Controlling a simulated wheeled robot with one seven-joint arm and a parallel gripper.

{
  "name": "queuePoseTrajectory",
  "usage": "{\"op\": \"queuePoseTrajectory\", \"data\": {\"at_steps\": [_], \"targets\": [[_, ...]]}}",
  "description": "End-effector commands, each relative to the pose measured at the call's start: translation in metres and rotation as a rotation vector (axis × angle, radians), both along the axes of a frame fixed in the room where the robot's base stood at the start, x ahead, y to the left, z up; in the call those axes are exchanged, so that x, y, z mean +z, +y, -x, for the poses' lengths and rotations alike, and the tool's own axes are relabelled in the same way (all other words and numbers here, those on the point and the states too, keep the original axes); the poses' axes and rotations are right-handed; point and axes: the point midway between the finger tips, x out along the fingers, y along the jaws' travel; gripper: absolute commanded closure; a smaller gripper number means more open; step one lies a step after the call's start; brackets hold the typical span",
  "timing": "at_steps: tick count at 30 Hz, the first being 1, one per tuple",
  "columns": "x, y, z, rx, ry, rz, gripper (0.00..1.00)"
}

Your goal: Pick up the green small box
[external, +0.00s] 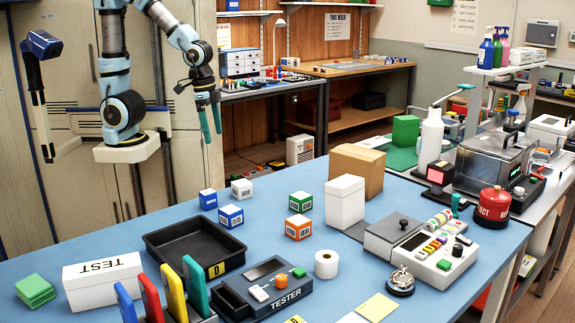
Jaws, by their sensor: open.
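The green small box (300,202) sits on the blue table, right of the middle of the picture. It is a small cube with a white label, just behind an orange small box (298,227). My gripper (212,122) hangs in the air beyond the table's far edge, to the upper left of the green box and well apart from it. Its two fingers point down, open, with nothing between them.
Other small boxes, blue (230,216) and white (242,188), stand left of the green one. A black tray (160,238) lies in front of them. A tall white box (345,200) and a brown carton (357,170) stand close on the right. The blue table (270,248) has some bare surface between.

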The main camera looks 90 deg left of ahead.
Motion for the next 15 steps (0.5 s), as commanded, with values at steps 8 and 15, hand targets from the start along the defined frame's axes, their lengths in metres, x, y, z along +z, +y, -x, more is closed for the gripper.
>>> {"op": "queuePoseTrajectory", "data": {"at_steps": [8, 15], "targets": [[-0.023, -0.008, -0.023, -0.400, 0.087, -0.187, 0.03], [-0.037, -0.021, -0.064, -0.868, 0.188, -0.452, 0.03]]}}
